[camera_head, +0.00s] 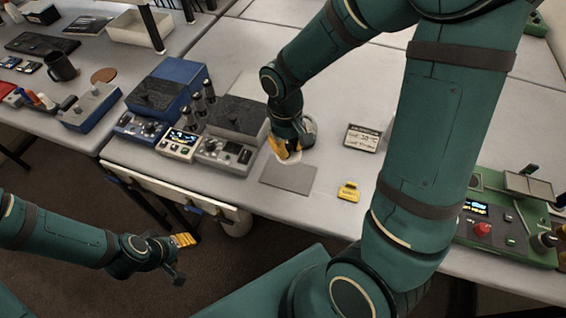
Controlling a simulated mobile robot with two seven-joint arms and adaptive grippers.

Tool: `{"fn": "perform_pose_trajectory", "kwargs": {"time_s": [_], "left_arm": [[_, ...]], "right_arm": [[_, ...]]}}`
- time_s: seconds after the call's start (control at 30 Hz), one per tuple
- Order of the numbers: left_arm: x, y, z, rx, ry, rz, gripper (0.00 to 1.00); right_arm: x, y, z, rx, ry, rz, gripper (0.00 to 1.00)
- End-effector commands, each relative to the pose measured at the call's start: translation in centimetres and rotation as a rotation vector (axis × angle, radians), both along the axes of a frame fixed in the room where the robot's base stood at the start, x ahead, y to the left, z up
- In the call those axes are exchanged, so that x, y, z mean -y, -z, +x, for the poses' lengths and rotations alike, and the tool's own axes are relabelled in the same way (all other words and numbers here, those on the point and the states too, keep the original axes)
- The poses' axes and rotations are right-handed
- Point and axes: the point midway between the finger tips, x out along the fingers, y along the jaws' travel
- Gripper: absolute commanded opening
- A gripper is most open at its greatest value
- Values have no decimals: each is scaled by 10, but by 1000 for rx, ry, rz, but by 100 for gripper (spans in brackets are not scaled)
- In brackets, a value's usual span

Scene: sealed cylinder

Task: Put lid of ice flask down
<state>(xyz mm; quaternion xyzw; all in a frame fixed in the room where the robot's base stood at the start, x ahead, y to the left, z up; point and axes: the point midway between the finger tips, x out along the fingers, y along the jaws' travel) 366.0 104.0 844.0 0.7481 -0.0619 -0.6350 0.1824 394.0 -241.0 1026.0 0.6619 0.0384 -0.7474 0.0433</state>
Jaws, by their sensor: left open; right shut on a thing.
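My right gripper (286,152) is over the table, its yellow fingers shut on a small pale thing, which I take to be the lid (289,158). Only the lid's light rim shows below the fingers, so I cannot tell whether it touches the table. A rounded grey thing (310,130), possibly the ice flask, shows just behind the gripper and is mostly hidden by it. My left gripper (184,242) is open and empty, off the table's front edge at the lower left.
A flat grey pad (288,177) lies just in front of the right gripper. A yellow item (348,192) and a framed note (362,138) lie to its right. Lab devices (228,150) stand close on the left, a green device (505,225) at far right.

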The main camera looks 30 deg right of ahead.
Motion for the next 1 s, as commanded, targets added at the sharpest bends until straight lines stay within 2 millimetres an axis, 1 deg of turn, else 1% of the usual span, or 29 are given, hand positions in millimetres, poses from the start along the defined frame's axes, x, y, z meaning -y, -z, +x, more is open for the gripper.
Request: {"fn": "perform_pose_trajectory", "kwargs": {"time_s": [0.03,0.1,0.2,0.3,0.47,0.67,0.73,1.0], "left_arm": [[0,3,0,-1,0,1,47],[0,6,0,-1,0,1,47],[0,9,0,-1,0,2,47],[1,11,0,-1,0,2,47],[1,12,0,-2,0,3,47],[1,18,0,-2,1,3,47],[1,18,-1,-2,1,3,47],[1,19,-1,-3,2,3,47]], "right_arm": [[0,12,-1,-6,0,-1,0],[0,26,-1,-7,0,-1,0],[0,42,-1,-5,-1,1,0],[0,51,-1,-4,-1,0,0],[0,61,-1,-4,0,0,0],[0,88,-1,-4,-1,0,0],[0,92,-1,-2,0,0,0],[0,92,0,0,0,0,0]]}}
